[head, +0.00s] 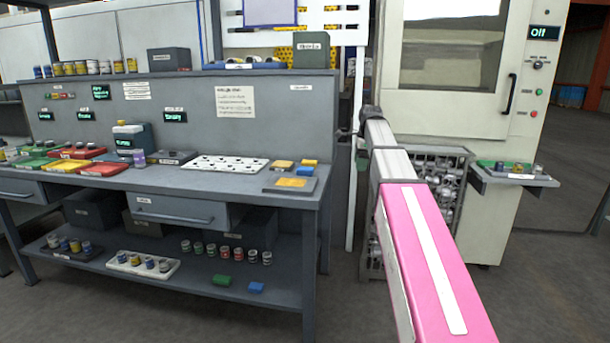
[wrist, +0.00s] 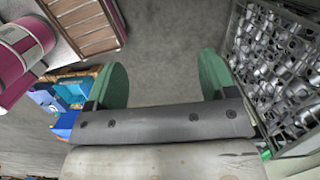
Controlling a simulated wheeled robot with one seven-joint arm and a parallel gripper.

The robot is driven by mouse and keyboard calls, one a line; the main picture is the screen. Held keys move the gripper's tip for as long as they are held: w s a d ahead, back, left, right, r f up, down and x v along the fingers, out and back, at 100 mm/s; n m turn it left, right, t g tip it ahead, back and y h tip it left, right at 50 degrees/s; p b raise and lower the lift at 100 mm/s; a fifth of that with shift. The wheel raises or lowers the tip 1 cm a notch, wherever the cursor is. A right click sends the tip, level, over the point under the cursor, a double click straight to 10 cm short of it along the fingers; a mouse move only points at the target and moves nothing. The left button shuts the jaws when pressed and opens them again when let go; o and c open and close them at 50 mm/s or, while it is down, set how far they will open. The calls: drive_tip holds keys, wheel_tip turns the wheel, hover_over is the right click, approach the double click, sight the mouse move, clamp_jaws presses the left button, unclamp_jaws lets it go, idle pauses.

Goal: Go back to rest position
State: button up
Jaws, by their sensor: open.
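My gripper (wrist: 163,82) is open. Its two green fingers stand wide apart in the wrist view, with only grey floor between them and nothing held. In the head view my pink and grey arm reaches forward, and its far end is between the workbench (head: 240,205) and the white machine (head: 470,110). The fingers are mostly hidden there behind the arm.
A wire cage of metal parts (head: 448,185) stands close to the right of my arm; this cage also fills the right of the wrist view (wrist: 285,75). A side shelf (head: 515,178) juts from the machine. A slatted wooden thing (wrist: 85,25) and blue items (wrist: 65,98) show left.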

drive_tip(key=s+a+f+n, duration=0.1)
drive_tip(key=s+f+n, duration=0.35)
drive_tip(key=f, duration=0.65)
drive_tip(key=s+f+n, duration=0.4)
drive_tip(key=s+f, duration=0.2)
drive_tip(key=f, duration=0.5)
drive_tip(key=s+f+n+h, duration=0.1)
drive_tip(key=s+f+n, duration=0.9)
drive_tip(key=s+f, duration=0.6)
drive_tip(key=shift+s+a+f+h, duration=0.2)
drive_tip(key=shift+a+f+h, duration=0.1)
drive_tip(key=shift+f, duration=0.5)
